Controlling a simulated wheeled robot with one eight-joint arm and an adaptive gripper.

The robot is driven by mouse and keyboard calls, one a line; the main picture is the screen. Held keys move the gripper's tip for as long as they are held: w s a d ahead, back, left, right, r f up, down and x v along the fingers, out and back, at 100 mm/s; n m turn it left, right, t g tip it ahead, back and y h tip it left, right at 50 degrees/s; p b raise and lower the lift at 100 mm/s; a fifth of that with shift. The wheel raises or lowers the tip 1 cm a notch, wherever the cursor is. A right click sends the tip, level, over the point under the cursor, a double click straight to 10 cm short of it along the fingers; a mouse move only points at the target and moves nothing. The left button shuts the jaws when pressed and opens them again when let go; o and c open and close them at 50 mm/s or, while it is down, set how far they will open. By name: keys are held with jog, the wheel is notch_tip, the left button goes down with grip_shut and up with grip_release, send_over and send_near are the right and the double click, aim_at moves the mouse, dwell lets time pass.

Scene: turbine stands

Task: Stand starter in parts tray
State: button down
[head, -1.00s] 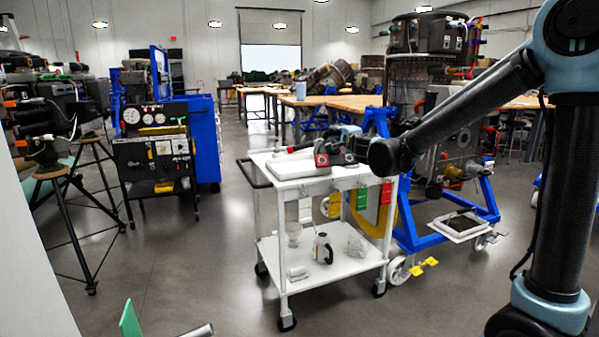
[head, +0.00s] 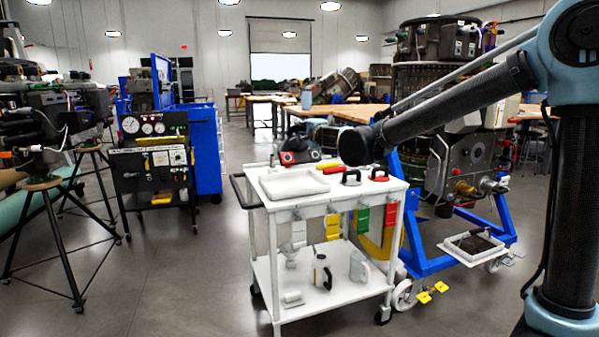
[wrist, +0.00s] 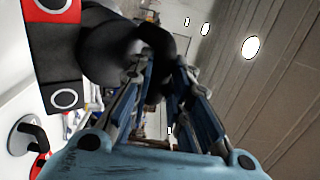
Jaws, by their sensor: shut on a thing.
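The starter (head: 298,158), a dark rounded body with a red and black end, is held over the far part of the white cart. Its dark body (wrist: 112,58) and ringed red and black block fill the upper left of the wrist view. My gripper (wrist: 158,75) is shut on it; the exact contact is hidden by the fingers. In the head view my gripper is partly hidden behind my arm. The parts tray (head: 272,195), white, shallow and empty, lies on the cart top, nearer the camera than the starter.
The white cart (head: 300,212) also carries a black-handled item (head: 351,178), a red-based one (head: 380,174) and a yellow item. Colored bins hang below its top. A blue engine stand (head: 440,262) is at right, with a low tray (head: 477,247). Floor at left is open.

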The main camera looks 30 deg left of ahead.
send_over(301, 153)
jog(key=v, duration=0.2)
notch_tip(301, 153, down, 4)
jog(key=shift+s+f, duration=0.1)
jog(key=shift+f, duration=0.1)
jog(key=shift+d+f, duration=0.2)
jog(key=shift+f, duration=2.4)
jog(key=c, duration=1.5)
grip_release()
jog(key=v, duration=1.2)
